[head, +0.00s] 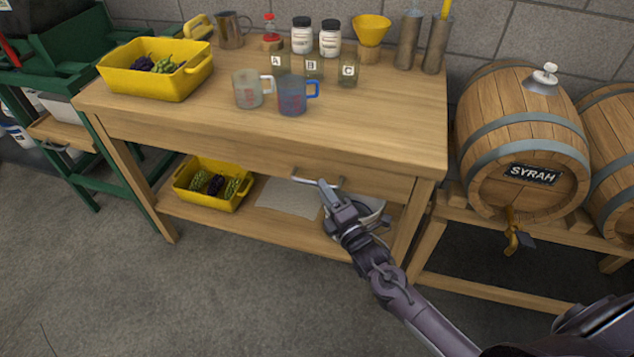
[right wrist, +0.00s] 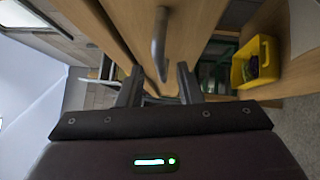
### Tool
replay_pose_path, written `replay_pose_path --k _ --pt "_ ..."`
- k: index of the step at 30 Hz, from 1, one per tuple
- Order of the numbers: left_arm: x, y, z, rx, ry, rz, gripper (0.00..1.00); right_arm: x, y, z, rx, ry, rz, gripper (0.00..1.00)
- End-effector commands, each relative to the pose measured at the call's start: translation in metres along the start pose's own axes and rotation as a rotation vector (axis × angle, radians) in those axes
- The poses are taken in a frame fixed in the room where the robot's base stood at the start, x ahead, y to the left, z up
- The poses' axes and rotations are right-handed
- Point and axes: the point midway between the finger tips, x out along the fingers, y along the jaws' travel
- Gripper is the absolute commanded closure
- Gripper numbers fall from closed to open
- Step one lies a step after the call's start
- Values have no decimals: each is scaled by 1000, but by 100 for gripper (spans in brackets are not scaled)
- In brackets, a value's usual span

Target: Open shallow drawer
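The shallow drawer (head: 375,181) is set in the front of the wooden table, under its top, and looks shut. Its metal bar handle (head: 310,181) runs along the front. My right gripper (head: 326,188) is at the handle, overlapping its right part in the head view. In the right wrist view, the two fingers of my right gripper (right wrist: 158,84) are apart, and the handle (right wrist: 159,42) shows ahead of and between them. I cannot tell whether they touch it. My left gripper is not in view.
On the table (head: 200,125) are a yellow grape crate (head: 150,83), a clear jug (head: 247,90) and a blue jug (head: 292,97). Another yellow crate (head: 187,190) sits on the lower shelf. A Syrah barrel (head: 490,130) stands right. The floor in front is clear.

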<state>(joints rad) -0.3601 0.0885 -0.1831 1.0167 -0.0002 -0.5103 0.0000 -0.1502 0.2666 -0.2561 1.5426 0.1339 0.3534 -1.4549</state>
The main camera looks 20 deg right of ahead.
Motion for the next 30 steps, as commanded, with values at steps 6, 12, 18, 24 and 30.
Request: replay_pose_path --k 6,12,18,24,30 --pt "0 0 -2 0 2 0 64 28 -1 0 2 -1 -1 68" --pt "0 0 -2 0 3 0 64 34 -1 0 2 1 -2 68" --pt "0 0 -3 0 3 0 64 34 -1 0 2 1 -2 73" --pt "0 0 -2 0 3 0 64 33 -1 0 2 0 -2 99" --pt "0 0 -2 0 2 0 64 33 -1 0 2 0 -2 100"
